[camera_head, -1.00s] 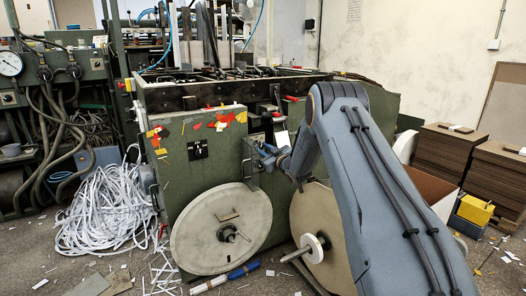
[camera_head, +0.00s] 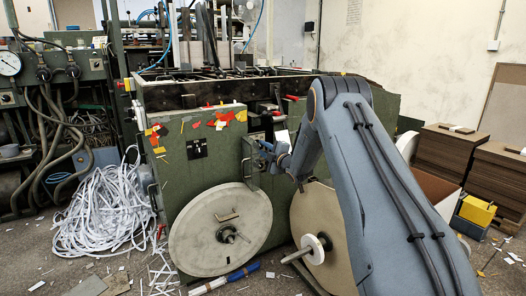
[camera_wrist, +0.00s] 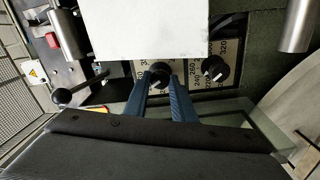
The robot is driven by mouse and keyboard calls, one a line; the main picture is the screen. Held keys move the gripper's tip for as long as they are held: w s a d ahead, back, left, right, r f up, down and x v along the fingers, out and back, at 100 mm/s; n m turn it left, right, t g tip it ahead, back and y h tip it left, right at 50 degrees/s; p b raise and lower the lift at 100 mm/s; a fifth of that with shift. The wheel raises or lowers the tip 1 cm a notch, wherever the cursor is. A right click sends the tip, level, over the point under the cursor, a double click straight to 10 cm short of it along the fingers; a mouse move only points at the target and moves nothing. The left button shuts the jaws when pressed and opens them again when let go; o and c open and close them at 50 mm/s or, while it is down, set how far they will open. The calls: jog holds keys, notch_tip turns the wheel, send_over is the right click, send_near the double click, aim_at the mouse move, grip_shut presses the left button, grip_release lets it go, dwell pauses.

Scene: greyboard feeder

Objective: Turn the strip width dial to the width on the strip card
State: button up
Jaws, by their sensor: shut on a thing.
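In the wrist view, a black round dial knob (camera_wrist: 160,70) with a pale pointer mark sits over a pale number scale. My gripper (camera_wrist: 160,80) has its two blue fingers on either side of this knob and is shut on it. A second black knob (camera_wrist: 214,68) stands to the right over a scale plate (camera_wrist: 196,80) with numbers such as 240 to 320. A blank-looking white card (camera_wrist: 150,30) hangs above the knobs and hides part of the panel; no width can be read on it. In the head view, my gripper (camera_head: 266,156) is at the machine front, its fingertips too small to make out.
The green machine (camera_head: 215,150) carries a large grey disc (camera_head: 221,228) low on its front, and a brown reel (camera_head: 318,225) stands beside it. In the wrist view, a metal cylinder (camera_wrist: 298,25) and a black-knobbed lever (camera_wrist: 65,95) flank the panel.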

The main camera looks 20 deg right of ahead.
jog(key=n+b, duration=0.2)
jog(key=n, duration=0.4)
jog(key=shift+f, duration=0.1)
jog(key=n+b, duration=0.2)
jog(key=n, duration=0.3)
jog(key=shift+n, duration=0.4)
jog(key=o, duration=1.1)
jog(key=shift+c, duration=0.2)
jog(key=shift+s, duration=0.1)
jog(key=p+v, duration=0.1)
jog(key=v, duration=0.6)
jog(key=shift+s+d, duration=0.15)
jog(key=shift+s, duration=0.15)
